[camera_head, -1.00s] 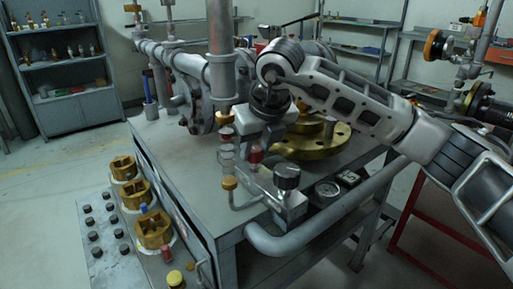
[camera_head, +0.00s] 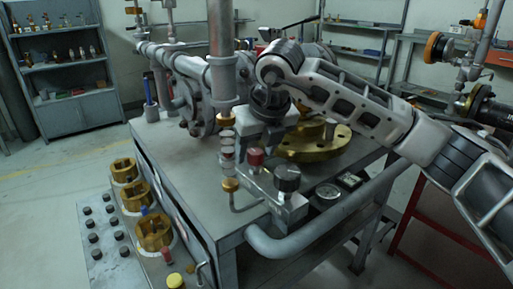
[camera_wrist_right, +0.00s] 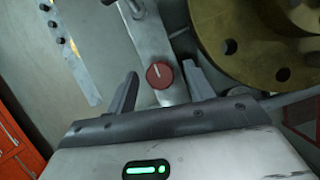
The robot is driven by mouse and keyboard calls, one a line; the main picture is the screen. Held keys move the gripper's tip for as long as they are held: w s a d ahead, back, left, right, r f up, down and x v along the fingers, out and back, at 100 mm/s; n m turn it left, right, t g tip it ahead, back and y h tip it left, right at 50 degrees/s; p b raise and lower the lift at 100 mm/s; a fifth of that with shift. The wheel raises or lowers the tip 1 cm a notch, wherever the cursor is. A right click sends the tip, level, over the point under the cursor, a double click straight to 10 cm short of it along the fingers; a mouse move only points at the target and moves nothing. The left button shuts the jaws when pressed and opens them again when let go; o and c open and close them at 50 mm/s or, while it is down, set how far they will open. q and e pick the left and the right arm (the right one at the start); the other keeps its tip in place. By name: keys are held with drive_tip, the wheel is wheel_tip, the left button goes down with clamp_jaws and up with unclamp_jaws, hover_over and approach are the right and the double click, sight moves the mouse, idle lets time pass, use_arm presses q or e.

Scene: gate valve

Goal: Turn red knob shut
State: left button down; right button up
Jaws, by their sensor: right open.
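The red knob (camera_head: 255,157) is a small round cap on the grey metal block on the workbench, just left of a black-topped knob. In the right wrist view the red knob (camera_wrist_right: 160,75) shows from above, with a pale line on its face. My right gripper (camera_head: 258,143) is open and points down above the red knob. In the wrist view its two fingers stand either side of the knob, with visible gaps between. I cannot tell if the fingertips reach down to its height. My left gripper is not in view.
The black-topped knob (camera_head: 287,178) and a pressure gauge (camera_head: 327,191) stand to the right. A brass flange (camera_head: 325,146) lies behind my gripper. A vertical sight-glass pipe (camera_head: 227,150) is close on the left. A thick grey pipe (camera_head: 300,243) runs along the bench front.

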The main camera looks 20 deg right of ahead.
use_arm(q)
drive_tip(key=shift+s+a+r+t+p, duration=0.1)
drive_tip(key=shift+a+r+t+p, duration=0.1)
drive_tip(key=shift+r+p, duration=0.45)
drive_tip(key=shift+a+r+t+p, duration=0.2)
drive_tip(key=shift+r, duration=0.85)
use_arm(e)
drive_tip(key=v, duration=1.6)
